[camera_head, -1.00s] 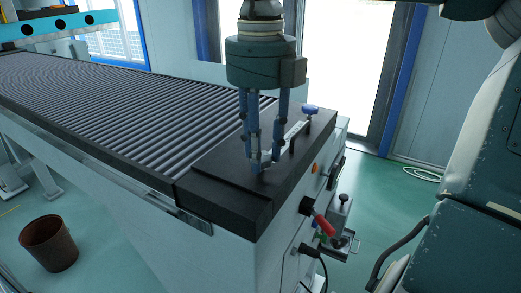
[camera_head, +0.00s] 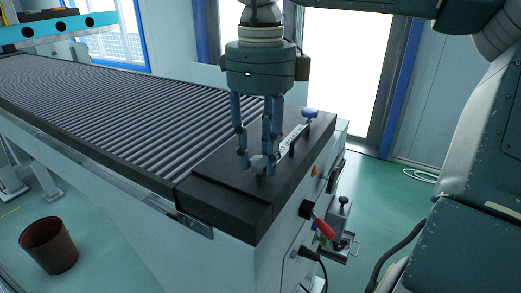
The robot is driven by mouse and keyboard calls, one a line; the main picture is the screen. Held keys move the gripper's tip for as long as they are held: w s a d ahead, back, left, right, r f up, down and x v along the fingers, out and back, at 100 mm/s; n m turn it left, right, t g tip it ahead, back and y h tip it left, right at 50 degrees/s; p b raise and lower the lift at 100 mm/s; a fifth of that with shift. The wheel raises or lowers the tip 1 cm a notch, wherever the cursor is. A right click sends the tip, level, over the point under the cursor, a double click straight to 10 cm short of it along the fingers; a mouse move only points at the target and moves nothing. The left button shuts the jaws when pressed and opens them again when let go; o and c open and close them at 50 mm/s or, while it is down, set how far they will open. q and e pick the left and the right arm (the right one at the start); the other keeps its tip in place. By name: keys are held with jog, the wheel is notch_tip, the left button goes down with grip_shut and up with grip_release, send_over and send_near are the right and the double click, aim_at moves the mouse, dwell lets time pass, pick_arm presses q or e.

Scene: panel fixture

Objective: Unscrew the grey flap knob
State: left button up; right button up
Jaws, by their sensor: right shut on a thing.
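My right gripper (camera_head: 262,166) points straight down over the black end panel (camera_head: 225,203) of the roller table. Its blue-grey fingers are closed in on a small grey flap knob (camera_head: 257,162) on the panel top. The fingertips hide most of the knob, so its exact shape does not show. A blue knob (camera_head: 310,113) stands farther back on the same panel, apart from the gripper. A light bar (camera_head: 291,136) lies on the panel between the gripper and the blue knob. My left gripper is not in view.
The roller bed (camera_head: 130,105) stretches to the far left. A red-handled lever (camera_head: 323,229), an orange button (camera_head: 315,171) and a small clamp-like device (camera_head: 342,216) are on the panel's right side. A brown bin (camera_head: 48,244) stands on the floor at left.

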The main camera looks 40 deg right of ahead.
jog(key=n, duration=0.4)
jog(key=shift+r+n+p, duration=0.15)
jog(key=shift+n+p, duration=0.15)
jog(key=shift+p, duration=0.05)
jog(key=n, duration=0.3)
jog(key=shift+n+p, duration=0.35)
jog(key=shift+n, duration=0.05)
jog(key=n+p, duration=0.1)
jog(key=n, duration=0.3)
jog(key=shift+w+n, duration=0.1)
jog(key=shift+n, duration=1.7)
jog(key=o, duration=1.2)
